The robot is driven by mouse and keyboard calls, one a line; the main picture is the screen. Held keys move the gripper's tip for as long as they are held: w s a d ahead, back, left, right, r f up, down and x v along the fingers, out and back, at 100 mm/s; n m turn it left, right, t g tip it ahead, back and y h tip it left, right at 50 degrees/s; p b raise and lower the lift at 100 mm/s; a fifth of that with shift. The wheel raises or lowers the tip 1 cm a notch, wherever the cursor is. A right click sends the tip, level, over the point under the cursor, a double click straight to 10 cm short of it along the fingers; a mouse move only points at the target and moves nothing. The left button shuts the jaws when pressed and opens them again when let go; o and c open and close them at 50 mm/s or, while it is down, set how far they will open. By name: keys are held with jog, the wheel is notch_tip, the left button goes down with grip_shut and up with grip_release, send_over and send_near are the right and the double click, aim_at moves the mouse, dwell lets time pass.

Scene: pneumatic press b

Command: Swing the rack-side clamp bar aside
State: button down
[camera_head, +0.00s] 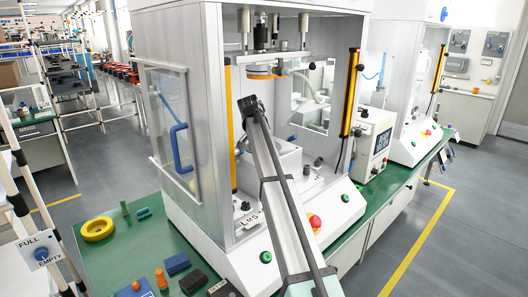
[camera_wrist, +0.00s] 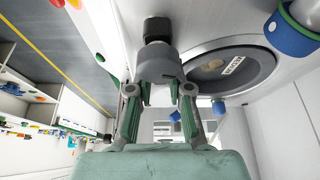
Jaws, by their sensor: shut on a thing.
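In the wrist view, the green fingers of my gripper (camera_wrist: 160,92) are closed around a grey rounded piece (camera_wrist: 158,68) with a black cap (camera_wrist: 157,28). This piece looks like part of the clamp bar, but its full length does not show. Beside it on the right is a round dark plate (camera_wrist: 232,70) with a small label. In the head view, my arm reaches into the open front of the white press (camera_head: 180,40), and it hides my gripper and the held piece. I cannot tell the bar's angle.
Blue-ended posts (camera_wrist: 292,38) stand near the round plate. The press has a clear side door with a blue handle (camera_head: 178,148) and yellow uprights (camera_head: 351,92). A red button (camera_head: 314,221) is on the front. A yellow ring (camera_head: 97,229) and small blocks lie on the green bench (camera_head: 140,245).

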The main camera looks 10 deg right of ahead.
jog(key=shift+s+d+m, duration=0.1)
jog(key=shift+m, duration=0.3)
jog(key=shift+g, duration=0.3)
jog(key=c, duration=1.1)
grip_release()
jog(key=shift+o, duration=0.2)
jog(key=v, duration=0.7)
jog(key=shift+s+r, duration=0.1)
jog(key=shift+r, duration=0.1)
